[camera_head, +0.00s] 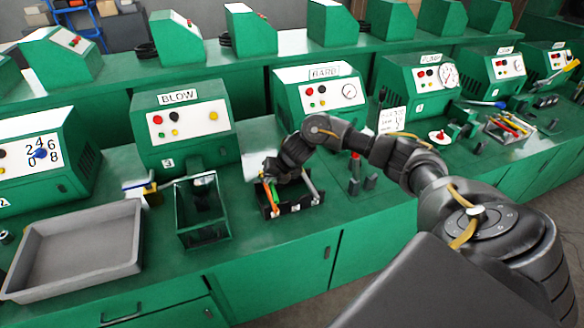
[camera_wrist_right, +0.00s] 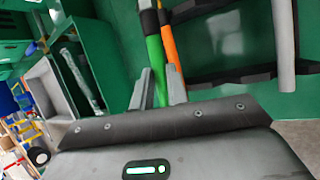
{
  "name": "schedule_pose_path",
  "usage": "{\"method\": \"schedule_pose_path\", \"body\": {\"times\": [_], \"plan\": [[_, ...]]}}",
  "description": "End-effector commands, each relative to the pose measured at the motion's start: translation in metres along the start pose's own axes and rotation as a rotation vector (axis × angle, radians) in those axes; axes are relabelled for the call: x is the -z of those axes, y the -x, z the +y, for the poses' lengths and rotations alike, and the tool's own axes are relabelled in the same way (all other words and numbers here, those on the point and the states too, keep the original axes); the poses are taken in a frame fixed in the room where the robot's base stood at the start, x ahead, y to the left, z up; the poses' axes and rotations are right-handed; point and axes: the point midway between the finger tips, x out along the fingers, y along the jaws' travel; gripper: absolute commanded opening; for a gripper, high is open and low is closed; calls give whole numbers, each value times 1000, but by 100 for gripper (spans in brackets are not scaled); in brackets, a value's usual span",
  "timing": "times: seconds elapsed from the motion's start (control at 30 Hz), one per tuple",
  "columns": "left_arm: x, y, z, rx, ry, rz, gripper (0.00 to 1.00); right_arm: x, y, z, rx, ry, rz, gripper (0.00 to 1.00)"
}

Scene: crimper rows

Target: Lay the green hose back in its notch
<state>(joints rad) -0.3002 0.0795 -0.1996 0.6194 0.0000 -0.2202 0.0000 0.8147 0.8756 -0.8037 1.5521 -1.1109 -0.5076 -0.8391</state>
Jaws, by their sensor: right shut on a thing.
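The green hose (camera_wrist_right: 155,68), with a dark and pale end piece, lies between the fingers of my right gripper (camera_wrist_right: 159,88) in the right wrist view. The gripper is shut on it. An orange hose (camera_wrist_right: 170,45) runs close beside it, partly behind a finger. The black notched rack (camera_head: 291,206) stands on the bench below my right gripper (camera_head: 271,180) in the head view. A grey hose (camera_head: 312,187) lies at the rack's right side; it also shows in the right wrist view (camera_wrist_right: 284,40). I cannot tell whether the green hose touches its notch. My left gripper is out of view.
A green-framed glass box (camera_head: 203,212) and a grey tray (camera_head: 80,252) stand left of the rack. The BARB machine (camera_head: 321,92) is behind it. A small red-topped fixture (camera_head: 355,172) stands to the right. Bench near the front edge is clear.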

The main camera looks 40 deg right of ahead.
Motion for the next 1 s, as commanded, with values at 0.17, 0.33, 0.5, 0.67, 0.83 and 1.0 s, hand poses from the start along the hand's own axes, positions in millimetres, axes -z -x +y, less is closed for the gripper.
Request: {"method": "schedule_pose_path", "body": {"times": [0.17,0.33,0.5,0.67,0.83,1.0], "plan": [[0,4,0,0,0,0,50,-25,11,-50,-20,47,21,0],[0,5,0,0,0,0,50,-32,16,-66,-31,71,28,0],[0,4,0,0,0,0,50,-33,15,-67,-31,75,29,0],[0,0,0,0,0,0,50,-30,10,-69,-31,74,30,0],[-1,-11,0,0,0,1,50,-25,-1,-73,-31,73,30,0],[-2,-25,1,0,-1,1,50,-18,-18,-80,-31,73,30,0]]}}
